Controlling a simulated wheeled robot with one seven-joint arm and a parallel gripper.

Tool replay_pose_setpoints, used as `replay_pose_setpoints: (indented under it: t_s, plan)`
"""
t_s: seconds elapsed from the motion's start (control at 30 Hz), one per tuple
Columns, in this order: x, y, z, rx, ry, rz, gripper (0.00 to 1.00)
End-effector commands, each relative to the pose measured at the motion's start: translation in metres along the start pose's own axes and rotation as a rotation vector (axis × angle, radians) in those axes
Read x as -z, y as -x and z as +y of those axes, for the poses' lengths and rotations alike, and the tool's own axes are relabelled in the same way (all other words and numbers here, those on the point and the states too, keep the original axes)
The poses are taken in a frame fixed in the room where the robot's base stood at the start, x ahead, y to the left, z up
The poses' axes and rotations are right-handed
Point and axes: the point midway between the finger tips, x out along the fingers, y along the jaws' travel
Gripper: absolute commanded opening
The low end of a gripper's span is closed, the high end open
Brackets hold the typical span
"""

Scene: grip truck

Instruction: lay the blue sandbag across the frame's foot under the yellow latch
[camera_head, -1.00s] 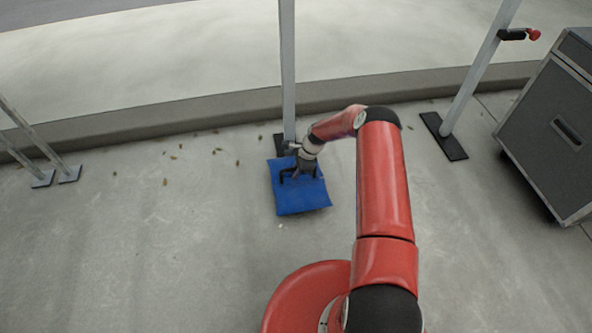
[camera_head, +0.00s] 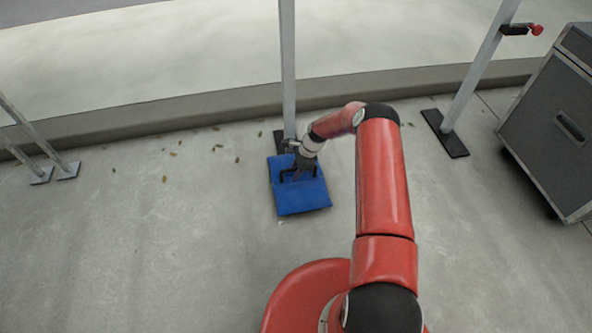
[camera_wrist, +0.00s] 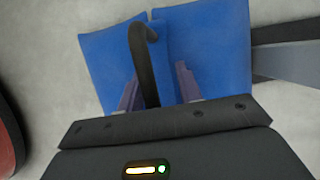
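The blue sandbag (camera_head: 303,197) lies on the ground at the base of the middle upright (camera_head: 288,70). Its far edge meets the dark foot plate (camera_head: 279,142) and seems to overlap its near part; my wrist hides some of this. In the wrist view the sandbag (camera_wrist: 215,40) has a black handle (camera_wrist: 142,55) standing up between the fingers. My gripper (camera_wrist: 158,92) is just above the bag, its fingers apart, with a gap beside the handle. My gripper also shows in the head view (camera_head: 297,172). No yellow latch shows.
A right-hand upright (camera_head: 480,70) with a red-knobbed latch (camera_head: 535,30) stands on a dark foot (camera_head: 445,135). A grey case (camera_head: 555,125) is at the far right. Thin grey legs (camera_head: 45,160) stand at the left. A kerb (camera_head: 180,110) runs behind. Open concrete lies in front.

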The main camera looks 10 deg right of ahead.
Motion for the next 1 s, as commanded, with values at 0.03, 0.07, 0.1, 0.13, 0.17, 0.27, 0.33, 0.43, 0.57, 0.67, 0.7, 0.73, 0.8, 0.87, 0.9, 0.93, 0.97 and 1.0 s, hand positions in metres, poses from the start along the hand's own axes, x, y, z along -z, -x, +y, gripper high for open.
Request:
replay_pose_setpoints:
  t_s: [0.03, 0.07, 0.1, 0.13, 0.17, 0.27, 0.33, 0.43, 0.57, 0.67, 0.7, 0.73, 0.8, 0.87, 0.9, 0.93, 0.97, 1.0]
  plan:
    - [0.0, 0.0, 0.0, 0.001, 0.0, 0.0, 0.36]
    - [0.0, 0.0, 0.0, 0.001, 0.0, 0.0, 0.36]
    - [0.0, 0.0, 0.0, 0.001, 0.0, 0.0, 0.36]
    - [0.0, 0.0, 0.0, 0.001, 0.0, 0.0, 0.36]
    - [0.0, 0.001, 0.0, 0.001, 0.0, 0.0, 0.36]
    - [-0.003, 0.007, 0.0, 0.002, -0.001, -0.001, 0.36]
    - [-0.005, 0.014, 0.0, 0.002, 0.0, -0.001, 0.36]
    - [-0.004, 0.031, -0.002, 0.005, 0.0, 0.002, 0.36]
    - [-0.005, 0.062, -0.001, 0.004, 0.001, 0.002, 0.36]
    - [-0.004, 0.084, -0.001, 0.004, 0.001, 0.002, 0.36]
    - [-0.004, 0.093, -0.001, 0.003, 0.001, 0.002, 0.36]
    - [-0.004, 0.098, -0.001, 0.002, 0.0, 0.002, 0.36]
    - [-0.004, 0.11, -0.001, 0.003, 0.001, 0.001, 0.36]
    - [-0.004, 0.117, -0.001, 0.002, 0.002, 0.001, 0.36]
    - [-0.004, 0.121, -0.001, 0.001, 0.001, 0.0, 0.36]
    - [-0.004, 0.124, -0.001, 0.001, 0.001, 0.0, 0.36]
    - [-0.004, 0.126, 0.0, 0.0, 0.001, 0.0, 0.36]
    - [-0.005, 0.129, -0.001, 0.001, 0.003, 0.001, 0.36]
